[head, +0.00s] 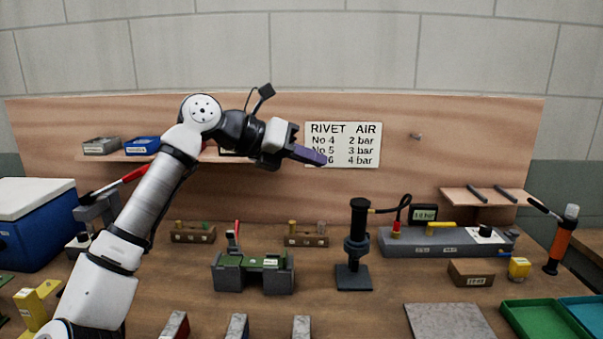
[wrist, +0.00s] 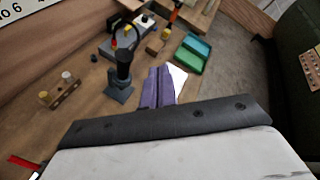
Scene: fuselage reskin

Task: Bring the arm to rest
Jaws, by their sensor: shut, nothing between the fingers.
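My gripper (head: 322,158) is raised above the bench in the head view, in front of the RIVET AIR sign (head: 343,144). Its purple fingers point right and slightly down, and cover part of the sign's lowest line. In the wrist view the purple fingers of my gripper (wrist: 158,72) lie side by side, shut and empty. My arm rises from the lower left of the head view and bends at an elbow near the top. The gripper touches nothing that I can see.
Below stand a black post tool (head: 355,250), a green-topped fixture (head: 253,272) and a grey air unit (head: 440,243). A blue cooler (head: 35,225) is at left; a green tray (head: 540,320) is at front right. A shelf (head: 120,156) is behind the arm. The air around the gripper looks clear.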

